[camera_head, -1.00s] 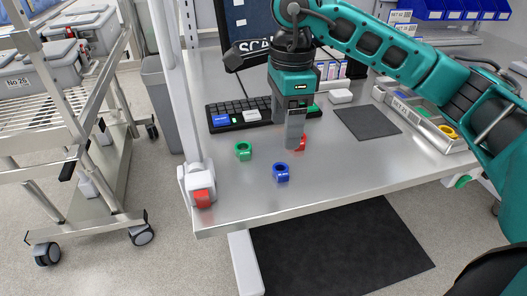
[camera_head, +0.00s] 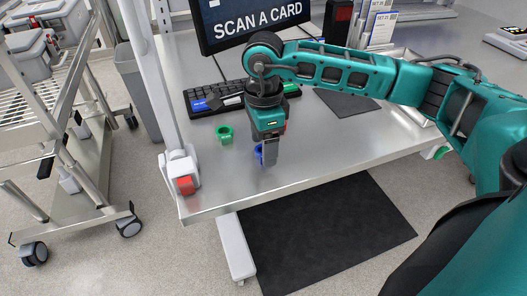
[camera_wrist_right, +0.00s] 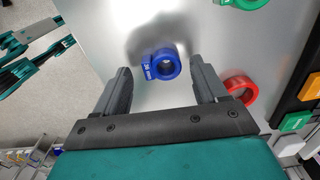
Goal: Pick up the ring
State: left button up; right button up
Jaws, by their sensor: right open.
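The blue ring (camera_head: 259,154) lies on the metal table, partly hidden by my right gripper (camera_head: 268,156) in the head view. In the right wrist view the blue ring (camera_wrist_right: 167,64), with a small label tab, sits between the two open fingertips. The fingers look clear of it on both sides. A red ring (camera_wrist_right: 241,90) lies just outside the right-hand finger in that view and is hidden in the head view. A green ring (camera_head: 224,134) lies left of the gripper; its edge also shows in the wrist view (camera_wrist_right: 245,3).
A keyboard (camera_head: 215,100) and a monitor reading "SCAN A CARD" (camera_head: 255,20) stand behind the rings. A white post with a red-fronted base (camera_head: 181,175) stands at the table's left corner.

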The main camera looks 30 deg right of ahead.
jog(key=shift+f, duration=0.6)
jog(key=c, duration=1)
